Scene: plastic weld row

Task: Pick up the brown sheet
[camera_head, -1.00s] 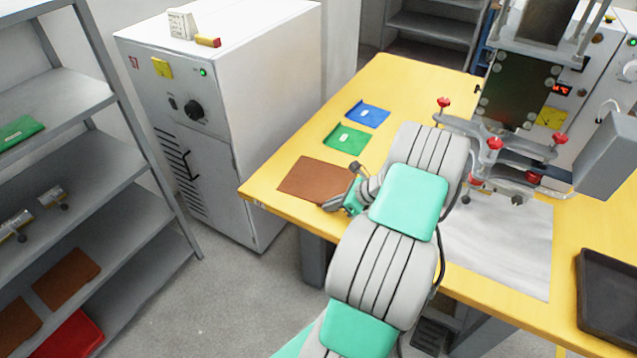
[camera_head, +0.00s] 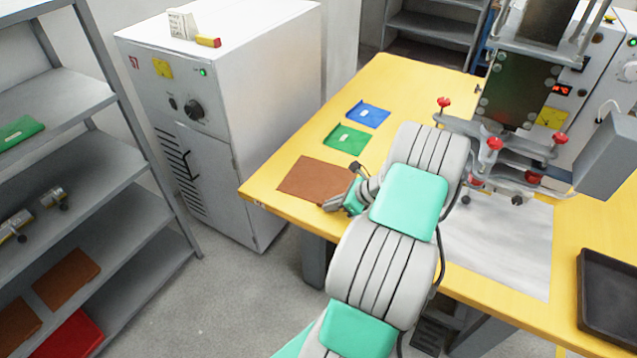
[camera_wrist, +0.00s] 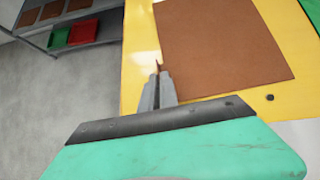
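The brown sheet (camera_head: 312,177) lies flat near the left front edge of the yellow table. In the wrist view the brown sheet (camera_wrist: 222,45) fills the upper middle. My gripper (camera_head: 336,203) is low at the sheet's front right edge. In the wrist view the fingertips of my gripper (camera_wrist: 158,72) are close together beside the sheet's edge, with a thin brown sliver at the tips. I cannot tell whether they are shut on the sheet's edge. The arm hides part of the table behind the gripper.
A green sheet (camera_head: 347,139) and a blue sheet (camera_head: 369,115) lie behind the brown one on the yellow table (camera_head: 275,195). A welding machine (camera_head: 520,95) stands at right, and a dark tray (camera_head: 609,300) lies at front right. A grey shelf (camera_head: 85,195) holds other brown sheets.

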